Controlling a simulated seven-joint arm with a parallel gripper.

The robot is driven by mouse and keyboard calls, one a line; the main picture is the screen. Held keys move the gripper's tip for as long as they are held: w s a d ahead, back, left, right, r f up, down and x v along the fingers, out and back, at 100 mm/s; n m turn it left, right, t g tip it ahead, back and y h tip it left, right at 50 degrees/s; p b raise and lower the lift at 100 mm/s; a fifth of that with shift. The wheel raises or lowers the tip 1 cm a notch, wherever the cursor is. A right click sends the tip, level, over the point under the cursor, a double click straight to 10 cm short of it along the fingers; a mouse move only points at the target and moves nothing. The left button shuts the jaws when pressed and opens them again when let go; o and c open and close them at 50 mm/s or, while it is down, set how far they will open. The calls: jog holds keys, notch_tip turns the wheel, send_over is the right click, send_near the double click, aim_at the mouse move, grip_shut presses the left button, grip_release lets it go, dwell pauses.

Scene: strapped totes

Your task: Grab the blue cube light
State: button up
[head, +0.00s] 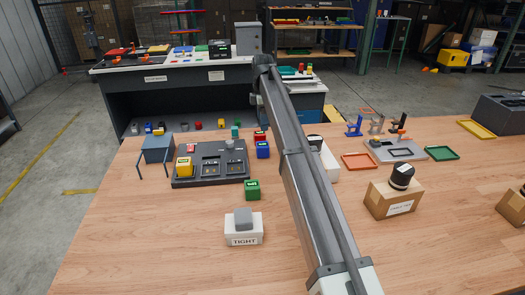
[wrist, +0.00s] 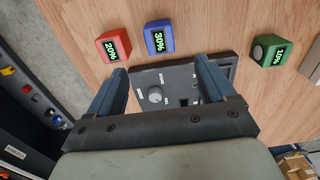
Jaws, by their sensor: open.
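The blue cube light (head: 263,150) stands on the wooden table, just right of the dark control panel. In the wrist view the blue cube light (wrist: 159,37) shows a "30%" display and lies beyond the fingertips, apart from them. My gripper (wrist: 160,70) is open and empty, its two fingers over the near part of the panel. In the head view my arm's end is not clear behind the link.
A red cube (wrist: 113,45) marked 20% is left of the blue one; a green cube (wrist: 272,50) marked 10% is right. A white block (head: 244,236) labelled TIGHT stands nearer. The table's front left is clear.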

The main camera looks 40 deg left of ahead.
aim_at(262, 144)
notch_tip(262, 144, down, 13)
jog(key=shift+f, duration=0.2)
dwell(0.6)
jog(key=c, duration=1.2)
